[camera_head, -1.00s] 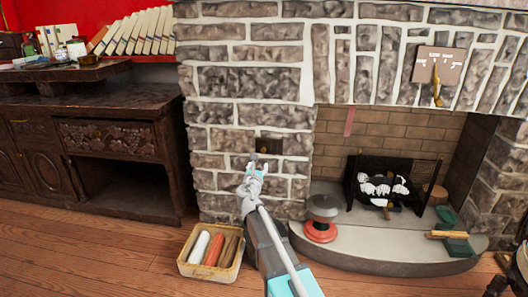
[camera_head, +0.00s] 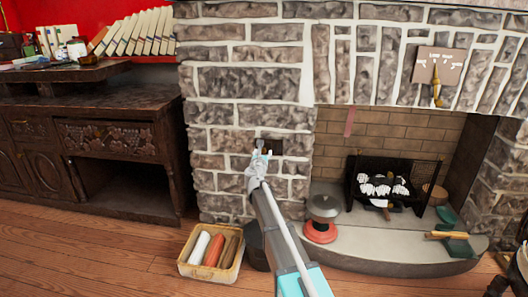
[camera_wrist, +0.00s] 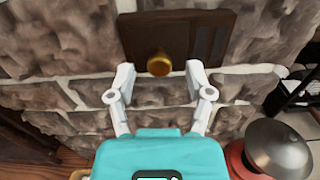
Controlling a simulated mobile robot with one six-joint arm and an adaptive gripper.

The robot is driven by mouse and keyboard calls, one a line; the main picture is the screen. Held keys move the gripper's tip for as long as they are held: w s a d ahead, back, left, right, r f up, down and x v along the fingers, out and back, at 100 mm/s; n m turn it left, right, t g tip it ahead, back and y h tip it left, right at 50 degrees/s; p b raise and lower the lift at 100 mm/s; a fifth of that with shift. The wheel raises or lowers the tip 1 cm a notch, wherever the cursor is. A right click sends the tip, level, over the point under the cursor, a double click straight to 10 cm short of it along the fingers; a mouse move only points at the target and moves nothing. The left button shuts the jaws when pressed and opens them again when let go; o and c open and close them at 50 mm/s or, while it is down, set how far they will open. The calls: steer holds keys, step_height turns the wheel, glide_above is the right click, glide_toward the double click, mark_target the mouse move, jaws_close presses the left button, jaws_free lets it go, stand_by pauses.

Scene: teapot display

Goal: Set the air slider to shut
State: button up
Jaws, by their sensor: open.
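The air slider is a dark brown plate (camera_wrist: 140,28) set in the stone wall, with a round brass knob (camera_wrist: 159,64) at its lower middle and dark upright slots to the right of the knob. In the head view the plate (camera_head: 277,146) sits left of the fireplace opening, partly hidden by my gripper (camera_head: 260,149). In the wrist view my gripper (camera_wrist: 160,72) is open, with one finger on each side of the knob and a gap on both sides. I cannot tell how deep the knob lies between the fingertips.
A box of coloured rolls (camera_head: 211,252) stands on the floor left of my arm. A grey-lidded thing on a red base (camera_head: 321,232) stands on the hearth (camera_head: 375,250) to the right. A fire grate (camera_head: 385,185) is in the fireplace. A dark wooden cabinet (camera_head: 110,140) stands left.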

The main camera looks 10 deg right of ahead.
steer(key=shift+x, duration=1.25)
steer(key=shift+c, duration=0.3)
jaws_close()
